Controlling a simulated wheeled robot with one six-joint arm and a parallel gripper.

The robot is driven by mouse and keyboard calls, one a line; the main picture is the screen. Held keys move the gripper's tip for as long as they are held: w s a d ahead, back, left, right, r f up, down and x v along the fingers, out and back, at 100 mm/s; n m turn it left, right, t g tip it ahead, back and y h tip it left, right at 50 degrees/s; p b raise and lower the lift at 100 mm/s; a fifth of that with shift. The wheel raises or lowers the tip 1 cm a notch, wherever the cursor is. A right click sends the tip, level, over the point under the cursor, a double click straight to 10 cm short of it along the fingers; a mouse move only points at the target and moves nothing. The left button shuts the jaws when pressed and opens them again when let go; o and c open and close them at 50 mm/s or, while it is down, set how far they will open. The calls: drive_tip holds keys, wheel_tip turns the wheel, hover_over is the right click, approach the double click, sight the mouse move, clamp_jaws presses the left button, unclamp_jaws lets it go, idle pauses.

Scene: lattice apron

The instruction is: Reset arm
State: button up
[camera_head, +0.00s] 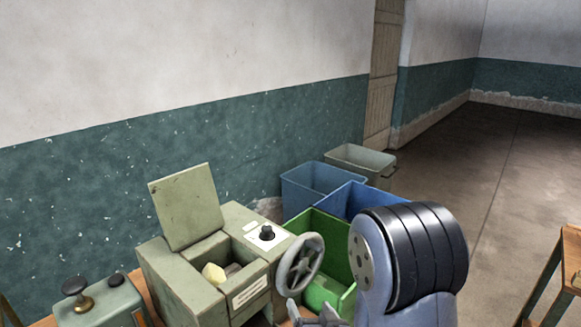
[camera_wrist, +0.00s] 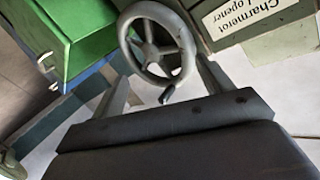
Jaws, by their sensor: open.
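My gripper (camera_wrist: 163,74) is open, with its two fingers spread on either side in the wrist view. Nothing is held between them. A grey spoked handwheel (camera_wrist: 158,42) shows just beyond the fingertips; I cannot tell whether they touch it. In the head view my gripper (camera_head: 313,314) is partly seen at the bottom edge, below the handwheel (camera_head: 300,264). My arm, with a dark ribbed joint, fills the lower right of the middle and hides part of the bins.
A green box machine (camera_head: 190,275) with a raised lid holds pale and brown pieces. A smaller green device (camera_head: 100,305) stands left. Green (camera_head: 325,292), blue (camera_head: 320,183) and grey-green (camera_head: 360,162) bins stand behind. Open floor (camera_head: 520,190) lies right, with wooden furniture at the edge.

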drive_tip(key=shift+d+f, duration=0.35)
drive_tip(key=shift+f, duration=0.05)
drive_tip(key=shift+h, duration=0.3)
